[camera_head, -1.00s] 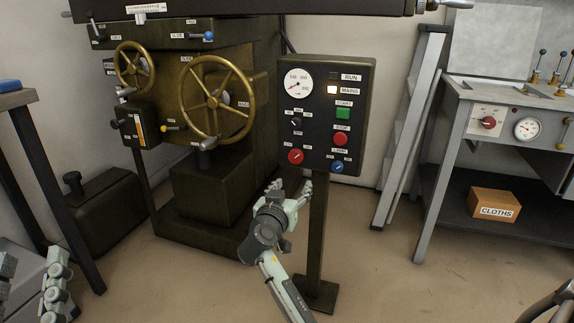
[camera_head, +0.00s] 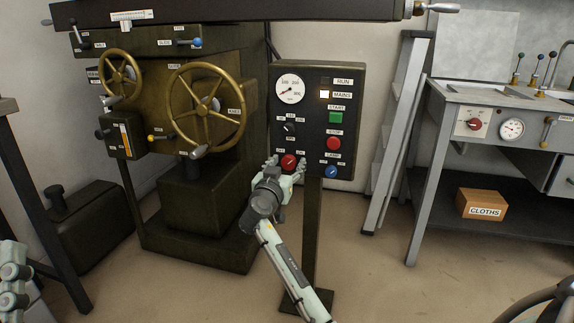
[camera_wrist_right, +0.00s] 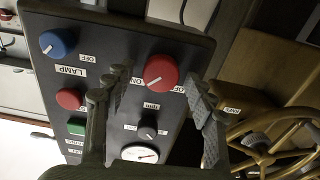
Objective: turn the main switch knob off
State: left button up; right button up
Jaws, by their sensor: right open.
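The main switch knob (camera_head: 289,162) is the red knob at the lower left of the black control panel (camera_head: 346,72). In the wrist view the red knob (camera_wrist_right: 161,71) shows between my right fingers, and its white mark points toward the ON label. My right gripper (camera_head: 288,166) is open, with one fingertip on each side of the knob. It also shows in the right wrist view (camera_wrist_right: 160,100); I cannot tell whether the fingers touch the knob. The MAINS lamp (camera_head: 324,94) is lit. Pale parts of my left gripper (camera_head: 12,285) show at the lower left edge.
A blue LAMP knob (camera_head: 331,171) sits right of the red knob, with a red STOP button (camera_head: 333,143) above it. A machine with brass handwheels (camera_head: 207,104) stands at left. A ladder (camera_head: 400,130) and grey bench (camera_head: 440,85) are at right.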

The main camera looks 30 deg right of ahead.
jog(key=c, duration=1.1)
